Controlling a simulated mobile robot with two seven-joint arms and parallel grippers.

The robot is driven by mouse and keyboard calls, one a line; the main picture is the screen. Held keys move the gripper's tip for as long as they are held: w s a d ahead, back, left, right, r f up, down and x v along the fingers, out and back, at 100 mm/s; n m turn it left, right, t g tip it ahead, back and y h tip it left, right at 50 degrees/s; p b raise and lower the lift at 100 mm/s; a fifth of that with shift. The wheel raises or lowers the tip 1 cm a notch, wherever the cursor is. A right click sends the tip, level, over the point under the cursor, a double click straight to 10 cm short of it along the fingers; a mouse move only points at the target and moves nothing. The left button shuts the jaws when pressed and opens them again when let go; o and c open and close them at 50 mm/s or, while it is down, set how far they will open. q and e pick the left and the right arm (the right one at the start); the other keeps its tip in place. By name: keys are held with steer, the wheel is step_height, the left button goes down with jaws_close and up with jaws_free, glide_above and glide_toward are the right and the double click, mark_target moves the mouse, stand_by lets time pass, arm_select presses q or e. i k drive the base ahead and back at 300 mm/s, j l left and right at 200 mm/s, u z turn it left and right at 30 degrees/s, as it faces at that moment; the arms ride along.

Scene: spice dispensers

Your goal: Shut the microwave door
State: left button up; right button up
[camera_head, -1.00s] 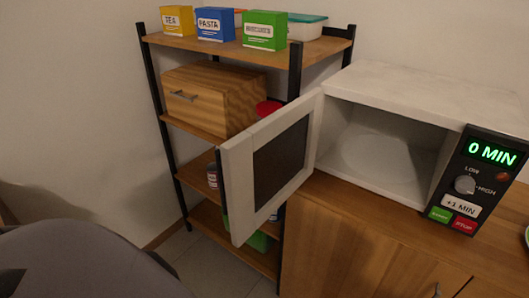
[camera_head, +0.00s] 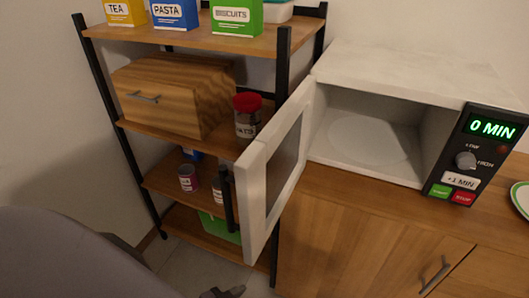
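The white microwave (camera_head: 415,72) stands on the wooden counter, its cavity open to view with a round turntable plate (camera_head: 368,140) inside and nothing on it. Its door (camera_head: 256,190) is wide open, hinged at the left of the cavity and swung out toward me, with a dark window and a dark handle (camera_head: 228,205) at its outer edge. A small dark tip, apparently my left gripper (camera_head: 224,292), just enters at the bottom edge, below and apart from the door. Its opening cannot be made out. My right gripper is not in view.
A shelf rack (camera_head: 200,40) stands left of the door with boxes, a wooden drawer box (camera_head: 175,95), a red-lidded jar (camera_head: 247,115) and cans. The control panel (camera_head: 478,155) reads 0 MIN. A plate (camera_head: 521,200) lies at the right edge. The counter strip before the microwave is clear.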

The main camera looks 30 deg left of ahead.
mark_target(267, 174)
steer(key=i+j+z, duration=0.1)
steer(key=j, duration=0.6)
steer(key=i+j+z, duration=0.15)
steer(key=j, duration=0.6)
steer(key=k+l, duration=0.05)
